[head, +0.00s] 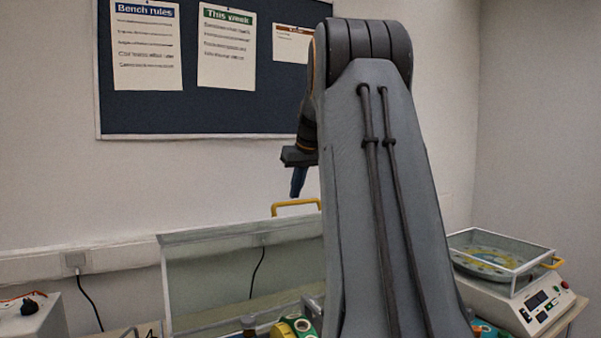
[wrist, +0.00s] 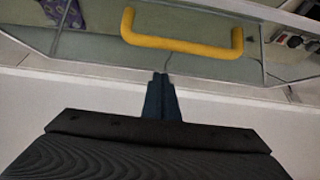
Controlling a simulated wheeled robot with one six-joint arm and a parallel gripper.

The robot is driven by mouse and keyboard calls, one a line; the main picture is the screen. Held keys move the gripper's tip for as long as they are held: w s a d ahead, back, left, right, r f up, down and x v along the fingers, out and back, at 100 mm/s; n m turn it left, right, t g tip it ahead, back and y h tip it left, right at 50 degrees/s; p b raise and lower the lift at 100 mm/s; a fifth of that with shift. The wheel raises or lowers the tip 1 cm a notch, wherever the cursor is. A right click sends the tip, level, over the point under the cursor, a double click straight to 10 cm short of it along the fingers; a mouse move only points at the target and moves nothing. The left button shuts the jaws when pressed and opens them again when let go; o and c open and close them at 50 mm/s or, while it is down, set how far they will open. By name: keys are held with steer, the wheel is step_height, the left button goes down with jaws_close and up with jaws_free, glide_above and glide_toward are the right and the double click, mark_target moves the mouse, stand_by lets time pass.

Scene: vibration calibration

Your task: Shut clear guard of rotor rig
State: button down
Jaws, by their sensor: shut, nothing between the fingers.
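The clear guard (head: 215,280) stands raised, tilted up, behind the rotor rig in the head view. Its yellow handle (head: 295,204) is on the top edge. Green and yellow rig parts (head: 293,327) show low in front of it, mostly hidden by my arm. My gripper (head: 297,190) is shut and empty, pointing down close above the handle. In the wrist view the shut fingertips (wrist: 160,80) appear just beside the yellow handle (wrist: 185,48), with a small gap and no clear contact. The clear guard (wrist: 90,48) also shows there.
A white machine (head: 535,308) with a clear cover and yellow handle stands at the right. A grey box (head: 35,315) is at the lower left. A notice board (head: 190,110) hangs on the wall behind. My arm hides the middle of the bench.

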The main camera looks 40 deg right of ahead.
steer(key=s, duration=0.3)
steer(key=shift+a+r+p, duration=0.2)
steer(key=shift+a+p, duration=0.1)
steer(key=shift+p, duration=0.05)
steer(key=shift+s+a+f, duration=0.15)
steer(key=shift+s+f, duration=0.15)
steer(key=shift+s, duration=0.2)
